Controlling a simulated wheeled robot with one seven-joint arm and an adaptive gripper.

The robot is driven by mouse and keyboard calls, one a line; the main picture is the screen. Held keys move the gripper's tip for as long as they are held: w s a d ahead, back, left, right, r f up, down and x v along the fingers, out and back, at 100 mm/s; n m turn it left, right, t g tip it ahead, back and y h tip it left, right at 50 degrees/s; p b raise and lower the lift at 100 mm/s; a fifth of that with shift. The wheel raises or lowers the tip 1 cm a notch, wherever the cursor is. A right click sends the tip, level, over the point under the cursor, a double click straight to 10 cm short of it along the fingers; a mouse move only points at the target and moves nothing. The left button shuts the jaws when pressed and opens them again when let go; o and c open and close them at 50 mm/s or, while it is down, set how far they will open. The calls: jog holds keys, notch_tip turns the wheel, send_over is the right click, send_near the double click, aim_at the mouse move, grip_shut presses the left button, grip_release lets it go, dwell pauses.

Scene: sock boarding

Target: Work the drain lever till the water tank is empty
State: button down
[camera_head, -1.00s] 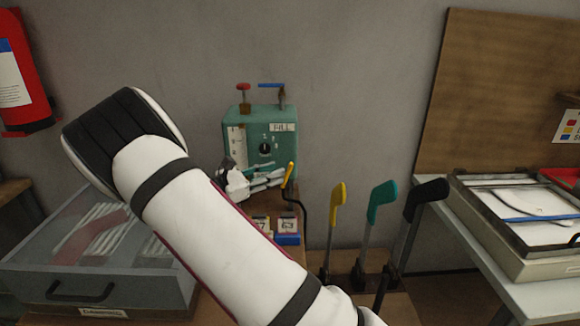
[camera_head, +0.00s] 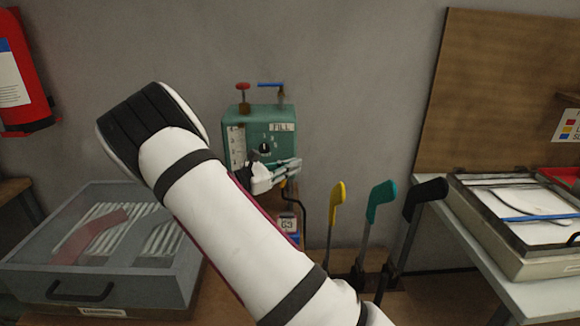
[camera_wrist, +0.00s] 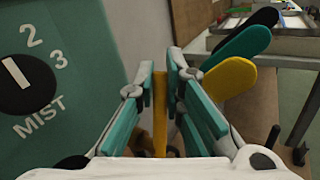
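The green water tank (camera_head: 258,120) stands against the wall, with a FILL label and a pale scale strip (camera_head: 237,147) on its front. The water level is too small to read. A yellow lever (camera_wrist: 160,112) stands between my teal finger pads in the wrist view, and both pads appear to press on it. My gripper (camera_head: 290,167) is at the tank's lower right front in the head view. Only a small yellow part (camera_head: 283,184) of the lever shows below the fingers there. A black dial (camera_wrist: 28,82) marked MIST is left of the fingers in the wrist view.
Yellow (camera_head: 337,208), teal (camera_head: 381,195) and black (camera_head: 427,192) sock boards stand upright to the right. A grey clear-lidded box (camera_head: 100,285) is at left. A table with a tray (camera_head: 525,250) is at far right. A red extinguisher (camera_head: 18,75) hangs upper left.

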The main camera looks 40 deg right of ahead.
jog(key=shift+s, duration=0.1)
dwell(0.3)
jog(key=s+d+f+m+t+y+p, duration=0.2)
jog(key=d+f+m+t+y+p, duration=0.1)
jog(key=y, duration=0.8)
jog(key=shift+d+f+m+t+p, duration=0.3)
jog(key=shift+f+m+t+p, duration=0.2)
jog(key=shift+f+m+p, duration=0.85)
jog(key=shift+s+f+n, duration=0.1)
jog(key=shift+f+n, duration=0.15)
jog(key=c, duration=1.7)
grip_release()
jog(key=shift+o, duration=0.2)
